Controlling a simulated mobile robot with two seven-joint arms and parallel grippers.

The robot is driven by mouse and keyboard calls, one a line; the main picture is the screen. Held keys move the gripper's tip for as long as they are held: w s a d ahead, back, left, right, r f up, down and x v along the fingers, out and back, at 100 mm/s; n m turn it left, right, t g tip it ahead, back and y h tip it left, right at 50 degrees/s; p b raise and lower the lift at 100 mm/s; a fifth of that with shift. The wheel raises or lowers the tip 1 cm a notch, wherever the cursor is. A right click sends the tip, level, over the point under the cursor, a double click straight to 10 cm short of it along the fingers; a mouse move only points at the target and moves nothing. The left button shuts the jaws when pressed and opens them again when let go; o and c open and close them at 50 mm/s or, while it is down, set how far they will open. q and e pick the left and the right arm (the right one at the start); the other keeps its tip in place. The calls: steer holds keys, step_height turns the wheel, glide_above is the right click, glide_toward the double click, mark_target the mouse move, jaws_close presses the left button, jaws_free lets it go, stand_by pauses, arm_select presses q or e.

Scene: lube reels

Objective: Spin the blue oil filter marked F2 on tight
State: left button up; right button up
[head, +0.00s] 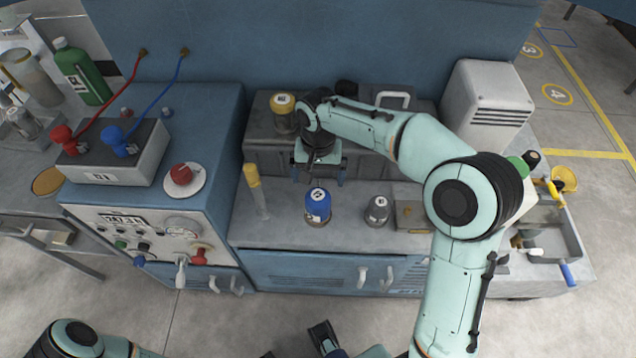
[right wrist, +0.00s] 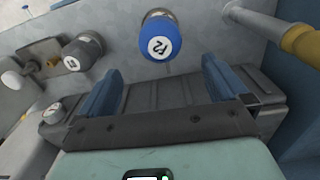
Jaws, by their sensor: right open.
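The blue oil filter (head: 318,203) stands upright on a short metal base on the grey bench top. In the right wrist view its blue cap (right wrist: 160,40) carries a white label reading F2. My right gripper (head: 318,180) is open and empty, just behind the filter in the head view. In the right wrist view my right gripper (right wrist: 160,78) has its blue fingers spread wide, with the filter beyond the fingertips, apart from them. The filter's threads are hidden. Parts of my left arm (head: 75,340) show at the bottom edge; its finger state is unclear.
A grey filter (head: 377,210) stands right of the blue one. A yellow-topped filter (head: 283,112) sits on the dark raised block behind. A white vented box (head: 488,105) is behind my right arm.

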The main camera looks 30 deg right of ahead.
mark_target(318, 203)
steer(key=shift+w+f, duration=0.1)
steer(key=shift+f, duration=0.15)
step_height(318, 203, down, 13)
steer(key=shift+r+b, duration=0.2)
steer(key=shift+b, duration=0.55)
steer(key=c, duration=1.2)
steer(key=shift+f+m+b, duration=0.1)
steer(key=shift+m+b, duration=0.4)
steer(key=shift+m, duration=0.3)
steer(key=shift+c, duration=0.2)
steer(key=m+b, duration=0.1)
steer(key=m, duration=0.1)
steer(key=shift+m, duration=0.4)
steer(key=shift+d+m, duration=0.1)
steer(key=shift+m, duration=0.3)
